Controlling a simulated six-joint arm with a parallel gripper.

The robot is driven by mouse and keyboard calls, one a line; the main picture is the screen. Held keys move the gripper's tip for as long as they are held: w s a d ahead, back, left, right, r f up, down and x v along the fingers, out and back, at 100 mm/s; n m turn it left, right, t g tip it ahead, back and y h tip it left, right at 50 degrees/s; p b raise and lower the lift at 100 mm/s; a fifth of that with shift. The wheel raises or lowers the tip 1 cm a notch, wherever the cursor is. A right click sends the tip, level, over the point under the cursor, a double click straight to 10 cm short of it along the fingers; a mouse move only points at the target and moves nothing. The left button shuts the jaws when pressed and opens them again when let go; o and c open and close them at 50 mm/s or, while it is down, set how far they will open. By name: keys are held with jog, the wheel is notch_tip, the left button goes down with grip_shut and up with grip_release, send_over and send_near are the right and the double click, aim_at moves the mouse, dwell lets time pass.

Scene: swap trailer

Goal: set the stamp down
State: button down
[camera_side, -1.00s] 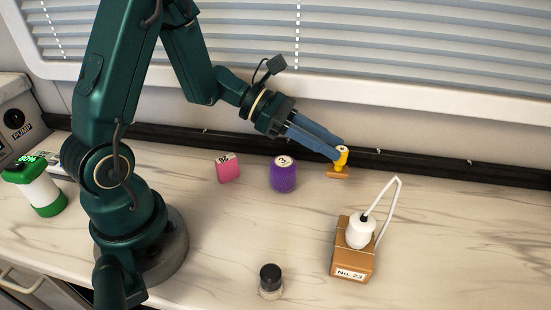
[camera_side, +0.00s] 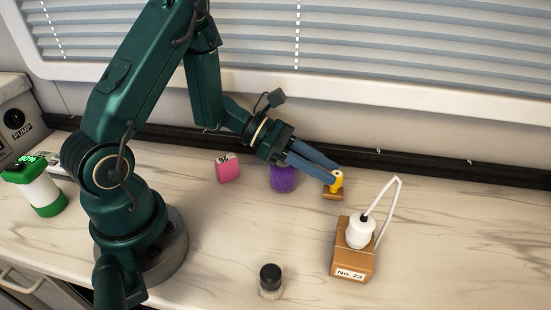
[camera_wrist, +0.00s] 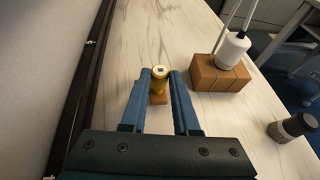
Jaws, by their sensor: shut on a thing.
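The stamp (camera_side: 337,183) has a yellow handle and a brown base. My gripper (camera_side: 332,177) is shut on its handle, with the blue fingers on both sides of it. The stamp is roughly upright, over the counter behind the brown box; I cannot tell whether its base touches the counter. In the wrist view the stamp (camera_wrist: 159,85) sits between the fingertips, and its brown base shows below the handle.
A brown box (camera_side: 353,262) labelled No. 23, with a white bottle (camera_side: 360,232) and thin tube, stands in front. A purple cylinder (camera_side: 283,180) is partly behind my gripper. A pink block (camera_side: 228,170) stands left of it. A black-capped jar (camera_side: 270,280) is at the front. Counter (camera_side: 450,220) at right is clear.

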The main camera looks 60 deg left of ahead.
jog(key=shift+f, duration=0.55)
jog(key=c, duration=0.7)
grip_release()
jog(key=shift+s, duration=0.1)
jog(key=shift+o, duration=0.2)
jog(key=shift+r, duration=0.5)
jog(key=v, duration=1.2)
jog(key=s+d+r+m+g+y, duration=0.25)
jog(key=s+d+m+g, duration=0.45)
jog(key=m, duration=0.4)
jog(key=s+r+m+t+y, duration=0.1)
jog(key=m+y, duration=0.1)
jog(key=m, duration=0.2)
jog(key=s+r+m+t+y, duration=0.1)
jog(key=m+t+y, duration=0.1)
jog(key=m, duration=0.3)
jog(key=s+a+r+m+t+y, duration=0.1)
jog(key=r+m+y, duration=0.1)
jog(key=m+y, duration=0.2)
jog(key=shift+s+m+t+y, duration=0.2)
jog(key=shift+m+t+y, duration=0.1)
jog(key=shift+m, duration=0.3)
